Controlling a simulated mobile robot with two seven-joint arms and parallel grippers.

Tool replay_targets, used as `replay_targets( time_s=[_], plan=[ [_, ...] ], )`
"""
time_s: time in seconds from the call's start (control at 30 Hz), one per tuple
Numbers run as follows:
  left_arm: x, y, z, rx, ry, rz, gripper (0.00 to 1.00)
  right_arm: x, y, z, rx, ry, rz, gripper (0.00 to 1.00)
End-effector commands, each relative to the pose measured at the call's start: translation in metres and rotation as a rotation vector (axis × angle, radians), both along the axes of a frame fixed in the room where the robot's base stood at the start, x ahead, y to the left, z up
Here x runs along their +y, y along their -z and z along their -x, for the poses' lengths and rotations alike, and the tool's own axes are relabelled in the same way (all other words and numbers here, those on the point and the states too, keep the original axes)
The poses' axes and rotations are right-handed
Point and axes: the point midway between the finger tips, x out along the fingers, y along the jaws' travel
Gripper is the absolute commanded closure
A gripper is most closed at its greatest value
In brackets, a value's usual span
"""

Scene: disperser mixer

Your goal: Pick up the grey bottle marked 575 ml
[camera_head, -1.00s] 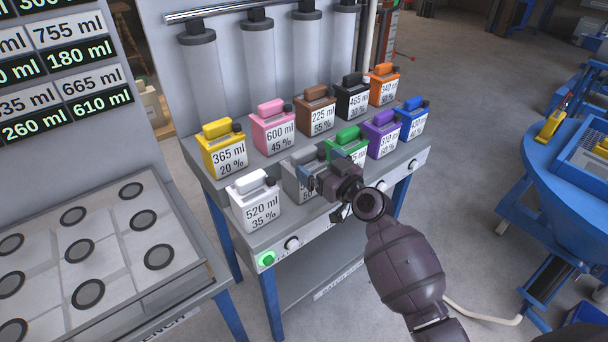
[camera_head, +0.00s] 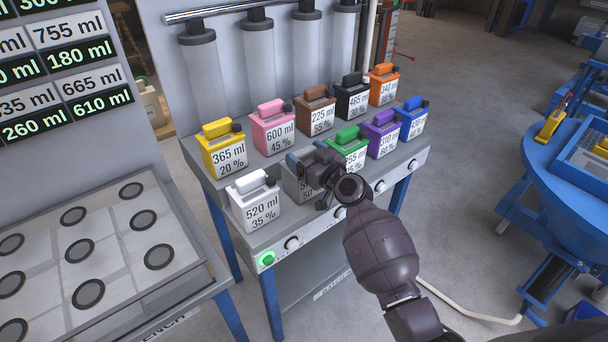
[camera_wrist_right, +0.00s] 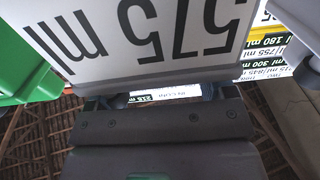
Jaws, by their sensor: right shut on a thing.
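The grey bottle (camera_head: 305,189) stands in the front row of the bench, between the white and green bottles. My right gripper (camera_head: 307,163) is at its top and hides its handle and much of its label. In the right wrist view the grey bottle (camera_wrist_right: 140,35) is close up, its label reading 575 ml upside down. The right gripper's dark body (camera_wrist_right: 160,130) spans the lower part of that view. The gripper is shut on the grey bottle; the grip itself is mostly hidden. My left gripper is not in view.
The white bottle (camera_head: 255,203) and green bottle (camera_head: 347,150) stand close on either side. Yellow (camera_head: 223,148), pink (camera_head: 272,130) and other coloured bottles share the bench (camera_head: 272,233). A table with round holes (camera_head: 128,238) is at left.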

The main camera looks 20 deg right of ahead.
Motion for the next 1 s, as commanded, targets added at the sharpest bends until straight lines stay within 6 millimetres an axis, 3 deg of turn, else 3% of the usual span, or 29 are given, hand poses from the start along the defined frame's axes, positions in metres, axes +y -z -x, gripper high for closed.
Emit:
replay_targets(
  time_s=[0.03, 0.33, 0.67, 0.87, 1.0],
  plan=[
    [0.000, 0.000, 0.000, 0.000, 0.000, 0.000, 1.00, 0.000, 0.000, 0.000, 0.000, 0.000, 0.000, 0.52],
    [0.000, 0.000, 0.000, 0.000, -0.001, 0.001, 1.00, 0.000, 0.000, 0.000, 0.000, 0.000, 0.001, 0.97],
    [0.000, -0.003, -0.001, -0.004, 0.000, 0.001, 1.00, 0.000, -0.008, -0.001, -0.008, 0.001, -0.001, 0.97],
    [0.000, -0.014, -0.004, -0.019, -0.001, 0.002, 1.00, 0.000, -0.033, -0.001, -0.015, 0.000, 0.000, 0.97],
    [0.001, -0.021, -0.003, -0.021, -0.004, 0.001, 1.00, 0.000, -0.062, -0.001, -0.018, -0.001, -0.001, 0.97]
  ],
)
